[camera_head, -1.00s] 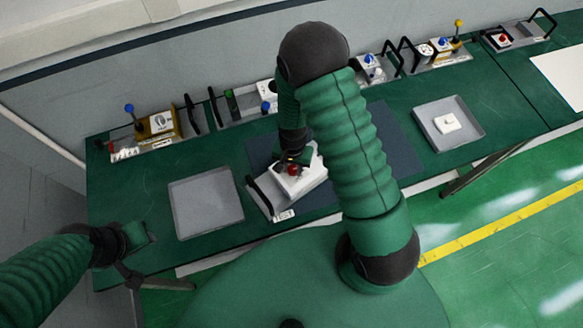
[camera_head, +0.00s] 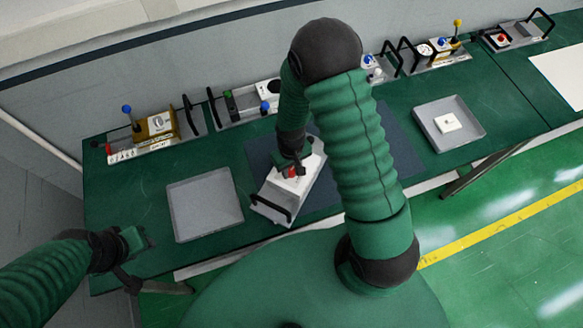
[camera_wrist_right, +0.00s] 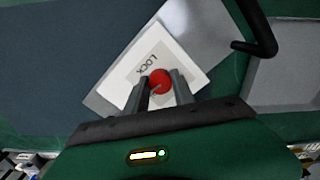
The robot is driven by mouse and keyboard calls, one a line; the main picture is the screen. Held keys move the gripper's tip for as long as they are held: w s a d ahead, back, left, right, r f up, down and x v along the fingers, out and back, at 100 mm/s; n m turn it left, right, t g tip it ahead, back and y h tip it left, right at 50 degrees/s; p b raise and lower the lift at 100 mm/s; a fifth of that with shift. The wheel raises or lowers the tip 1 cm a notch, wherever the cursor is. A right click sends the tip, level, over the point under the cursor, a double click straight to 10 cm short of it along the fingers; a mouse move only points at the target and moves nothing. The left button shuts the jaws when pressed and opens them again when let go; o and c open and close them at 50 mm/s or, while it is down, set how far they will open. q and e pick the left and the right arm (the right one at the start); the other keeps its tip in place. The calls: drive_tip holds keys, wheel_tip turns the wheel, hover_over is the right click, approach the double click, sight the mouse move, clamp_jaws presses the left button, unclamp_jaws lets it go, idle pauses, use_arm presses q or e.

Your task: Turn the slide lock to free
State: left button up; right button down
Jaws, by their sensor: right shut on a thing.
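The slide lock is a white block with a red round knob (camera_wrist_right: 159,82) and the word LOCK on its white plate (camera_wrist_right: 150,52). It sits on a grey metal base with a black handle (camera_head: 270,208) on the dark blue mat. My right gripper (camera_head: 291,168) reaches down onto the knob. In the right wrist view its fingers (camera_wrist_right: 160,92) stand on either side of the red knob, shut on it. The other markings on the plate are hidden. My left gripper (camera_head: 138,239) is at the lower left, away from the lock; its fingers are too small to read.
An empty grey tray (camera_head: 176,232) lies left of the lock. Another tray (camera_head: 473,133) with a white block (camera_head: 447,122) is to the right. Several switch units with levers and black handles line the wall. My right arm hides part of the mat.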

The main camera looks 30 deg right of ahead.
drive_tip(key=shift+a+r+n, duration=0.15)
drive_tip(key=shift+a+n, duration=0.15)
drive_tip(key=shift+a, duration=0.25)
use_arm(q)
drive_tip(key=shift+a, duration=0.2)
use_arm(e)
drive_tip(key=shift+d, duration=0.45)
use_arm(q)
drive_tip(key=shift+a+f, duration=0.1)
drive_tip(key=shift+a, duration=0.25)
use_arm(e)
drive_tip(key=shift+a, duration=0.3)
use_arm(q)
drive_tip(key=shift+d, duration=0.25)
use_arm(e)
drive_tip(key=shift+d, duration=0.2)
drive_tip(key=c, duration=1.3)
unclamp_jaws()
use_arm(q)
drive_tip(key=shift+s+a, duration=0.1)
drive_tip(key=shift+a, duration=0.1)
use_arm(e)
drive_tip(key=shift+o, duration=1.2)
drive_tip(key=shift+a, duration=0.15)
